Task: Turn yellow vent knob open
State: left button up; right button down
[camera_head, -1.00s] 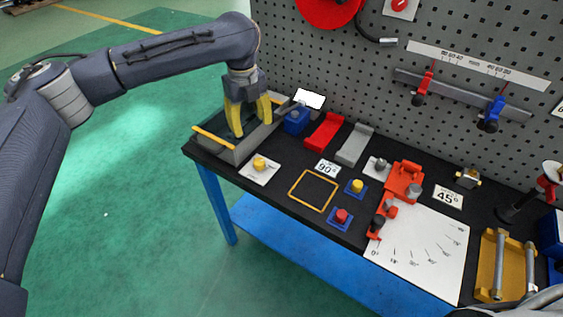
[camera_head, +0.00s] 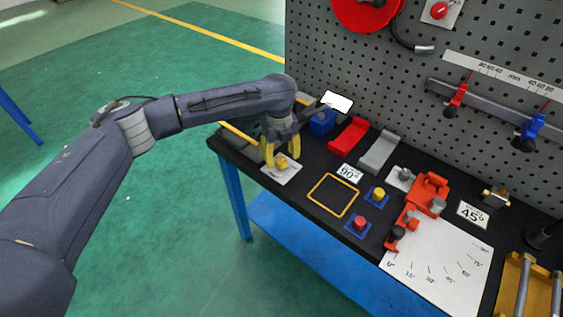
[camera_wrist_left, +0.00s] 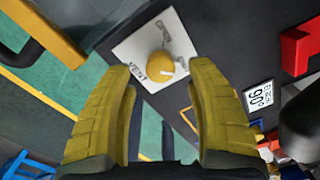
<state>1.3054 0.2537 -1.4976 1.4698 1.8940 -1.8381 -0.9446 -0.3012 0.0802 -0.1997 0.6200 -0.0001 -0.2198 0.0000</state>
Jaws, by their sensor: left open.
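The yellow vent knob (camera_head: 281,162) sits on a white labelled plate (camera_head: 284,176) at the near left edge of the bench. It also shows in the left wrist view (camera_wrist_left: 160,62), round, with a white pointer mark toward its lower right. My left gripper (camera_head: 281,157) has yellow fingers and is at the knob in the head view. In the left wrist view the open fingers (camera_wrist_left: 163,85) have the knob beyond and between their tips, with no contact visible. My right gripper is not in view.
A grey tray with yellow handles (camera_head: 238,133) stands close to the left gripper. A blue block (camera_head: 322,122), a red holder (camera_head: 348,137) and a grey holder (camera_head: 380,152) stand behind. A yellow button (camera_head: 378,193) and a red button (camera_head: 360,223) lie to the right.

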aim_at(281, 160)
pick_arm(q)
jog(key=shift+f, duration=1.7)
jog(key=shift+o, duration=0.2)
grip_shut()
